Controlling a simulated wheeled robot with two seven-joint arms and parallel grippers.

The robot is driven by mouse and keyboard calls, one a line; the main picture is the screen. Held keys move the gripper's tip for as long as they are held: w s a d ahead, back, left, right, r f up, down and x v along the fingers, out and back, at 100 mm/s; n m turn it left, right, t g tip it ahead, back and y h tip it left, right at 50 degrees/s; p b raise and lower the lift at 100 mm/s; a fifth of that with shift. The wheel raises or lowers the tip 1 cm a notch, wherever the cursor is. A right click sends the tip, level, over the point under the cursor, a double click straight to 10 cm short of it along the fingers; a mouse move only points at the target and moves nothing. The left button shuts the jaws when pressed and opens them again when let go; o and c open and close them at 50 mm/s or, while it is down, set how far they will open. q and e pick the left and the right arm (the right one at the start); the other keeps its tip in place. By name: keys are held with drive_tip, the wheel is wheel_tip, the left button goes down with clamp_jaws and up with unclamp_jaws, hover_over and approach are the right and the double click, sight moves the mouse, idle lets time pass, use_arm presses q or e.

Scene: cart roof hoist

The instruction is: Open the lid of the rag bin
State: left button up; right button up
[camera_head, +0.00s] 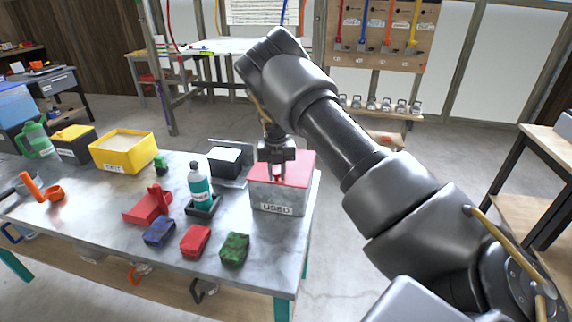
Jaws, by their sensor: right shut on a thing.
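The rag bin (272,199) is a grey box labelled "USED" at the right end of the metal-topped table. Its red lid (301,165) lies flat across the top and looks closed. My right gripper (278,175) points down over the lid, its arm reaching in from the right. It is shut on what looks like the small red lid handle, which the fingers mostly hide. My left gripper is not in view.
On the table (115,235), a teal bottle (199,188) stands left of the bin, and a small black box (224,162) is behind it. Red, blue and green blocks lie in front. A yellow "GRIT" bin (122,153) stands further left. Floor is clear right of the table.

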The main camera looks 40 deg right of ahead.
idle(0.4)
drive_tip(key=shift+o, duration=0.3)
drive_tip(key=shift+w+d+r+p, duration=0.15)
drive_tip(key=shift+d+r+p, duration=0.05)
drive_tip(key=shift+r+p, duration=0.55)
drive_tip(key=shift+w+d+r+p, duration=0.15)
drive_tip(key=shift+r+p, duration=0.4)
drive_tip(key=shift+r, duration=0.35)
drive_tip(key=shift+w+d+r+p, duration=0.1)
drive_tip(key=shift+d+r+p, duration=0.1)
drive_tip(key=shift+r+p, duration=0.55)
drive_tip(key=shift+r, duration=0.15)
drive_tip(key=shift+w+d+r+p, duration=0.2)
drive_tip(key=shift+d+r+p, duration=0.1)
drive_tip(key=shift+r+p, duration=0.3)
drive_tip(key=shift+w+d+r+p, duration=0.15)
drive_tip(key=shift+d+r+p, duration=0.1)
drive_tip(key=shift+r+p, duration=0.4)
drive_tip(key=shift+w+d+r+p, duration=0.2)
drive_tip(key=shift+d+r+p, duration=0.15)
drive_tip(key=shift+r, duration=0.4)
drive_tip(key=shift+w+d+r+p, duration=0.15)
drive_tip(key=shift+d+r+p, duration=0.05)
drive_tip(key=shift+r+p, duration=0.15)
